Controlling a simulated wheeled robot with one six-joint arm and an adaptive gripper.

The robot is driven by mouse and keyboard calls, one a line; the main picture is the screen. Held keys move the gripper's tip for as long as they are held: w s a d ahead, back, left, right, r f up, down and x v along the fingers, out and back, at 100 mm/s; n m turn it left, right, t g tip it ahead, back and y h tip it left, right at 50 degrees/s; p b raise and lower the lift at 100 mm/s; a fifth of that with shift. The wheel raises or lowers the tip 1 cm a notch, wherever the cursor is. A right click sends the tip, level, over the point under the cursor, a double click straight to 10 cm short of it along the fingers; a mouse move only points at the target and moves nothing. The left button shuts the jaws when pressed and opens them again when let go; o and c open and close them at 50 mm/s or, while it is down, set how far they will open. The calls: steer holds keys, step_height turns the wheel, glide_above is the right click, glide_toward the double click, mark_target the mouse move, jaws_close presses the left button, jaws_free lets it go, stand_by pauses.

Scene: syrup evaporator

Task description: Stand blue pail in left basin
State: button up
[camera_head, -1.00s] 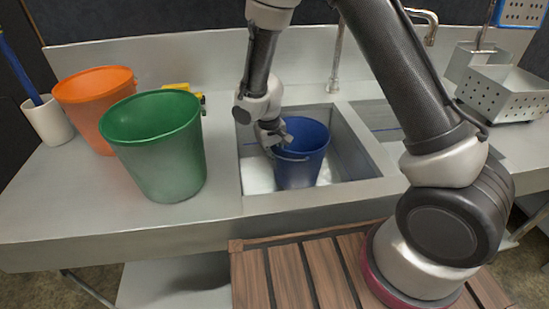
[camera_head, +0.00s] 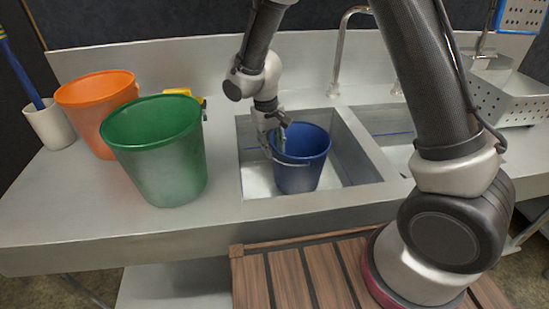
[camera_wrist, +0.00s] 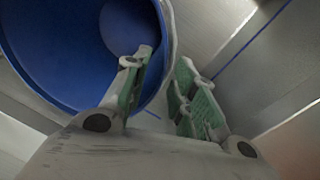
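The blue pail (camera_head: 303,172) is upright inside the left basin (camera_head: 247,176) and looks to stand on its floor. Its wire handle hangs on the near side. My gripper (camera_head: 276,138) is at the pail's left rim, pointing down. In the wrist view the pail (camera_wrist: 70,45) fills the upper left. My gripper (camera_wrist: 160,90) straddles its rim there, with one green-padded finger inside the pail and the other outside. A gap shows between the fingers, so it looks open. The pail's underside is hidden.
A green bucket (camera_head: 158,160) and an orange bucket (camera_head: 88,112) stand on the counter left of the basin. A faucet (camera_head: 338,62) rises behind. The right basin (camera_head: 398,152) is partly behind my arm. A perforated metal box (camera_head: 515,100) sits at right.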

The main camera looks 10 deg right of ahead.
steer(key=r, duration=0.5)
steer(key=shift+a, duration=0.2)
steer(key=s+d+r+m+t+y, duration=0.1)
steer(key=s+d+r, duration=0.2)
steer(key=d+r, duration=0.5)
steer(key=s+d+r+m+t, duration=0.1)
steer(key=s+d+r, duration=0.2)
steer(key=d+r, duration=0.45)
steer(key=s+d+r+t, duration=0.1)
steer(key=s+d+r, duration=0.1)
steer(key=s+d, duration=0.3)
steer(key=s+d+r+m, duration=0.1)
steer(key=s+d+r, duration=0.2)
steer(key=s, duration=0.9)
steer(key=d, duration=0.2)
steer(key=shift+d+r+t, duration=0.35)
steer(key=shift+t, duration=0.05)
